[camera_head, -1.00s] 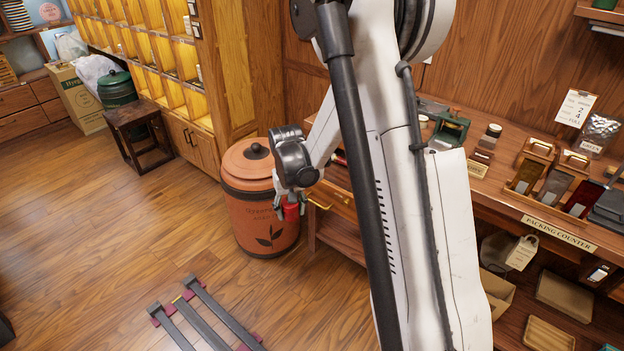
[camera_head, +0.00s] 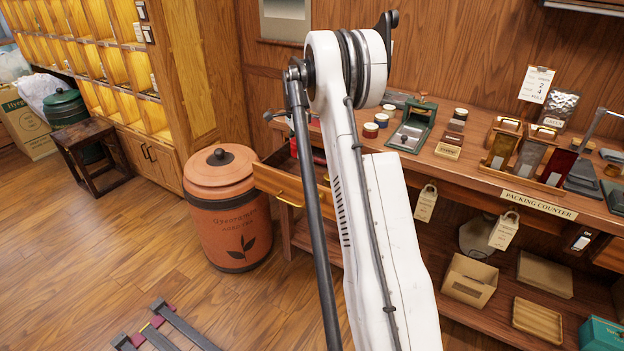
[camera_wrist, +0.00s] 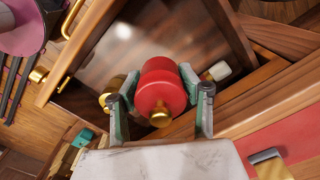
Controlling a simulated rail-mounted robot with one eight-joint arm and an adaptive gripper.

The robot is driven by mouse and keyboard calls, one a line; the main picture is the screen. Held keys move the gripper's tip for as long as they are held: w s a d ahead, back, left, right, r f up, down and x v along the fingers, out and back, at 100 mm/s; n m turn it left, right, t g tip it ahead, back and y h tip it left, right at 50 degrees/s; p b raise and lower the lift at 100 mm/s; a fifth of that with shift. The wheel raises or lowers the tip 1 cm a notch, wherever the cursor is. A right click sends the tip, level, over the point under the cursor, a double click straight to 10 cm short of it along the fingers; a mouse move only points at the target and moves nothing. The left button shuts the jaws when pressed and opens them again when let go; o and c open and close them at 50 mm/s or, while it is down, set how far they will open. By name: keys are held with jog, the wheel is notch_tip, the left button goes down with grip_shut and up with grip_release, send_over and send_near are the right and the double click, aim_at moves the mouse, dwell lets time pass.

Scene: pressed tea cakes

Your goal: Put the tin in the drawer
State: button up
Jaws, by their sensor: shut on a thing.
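The red tin (camera_wrist: 162,88) with a small gold knob is between the two fingers of my gripper (camera_wrist: 160,100) in the wrist view. My gripper is shut on it. The tin is over the open wooden drawer (camera_wrist: 72,68), whose dark floor shows behind it. How high it is above the floor is hard to tell. In the head view the drawer (camera_head: 290,188) is pulled out from the counter, beside the orange canister. My arm hides much of its right side there, and I cannot make out my gripper clearly.
A brass piece (camera_wrist: 112,90) and a pale-capped piece (camera_wrist: 218,70) show either side of the tin. The orange canister (camera_head: 232,215) stands close left of the drawer. The counter top holds a green press (camera_head: 412,128) and small tins. Floor at the left is open.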

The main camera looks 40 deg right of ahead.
notch_tip(320, 180, down, 10)
jog(key=shift+r+b, duration=0.1)
jog(key=shift+b, duration=0.5)
jog(key=shift+f, duration=0.2)
jog(key=o, duration=1.2)
jog(key=shift+c, duration=0.2)
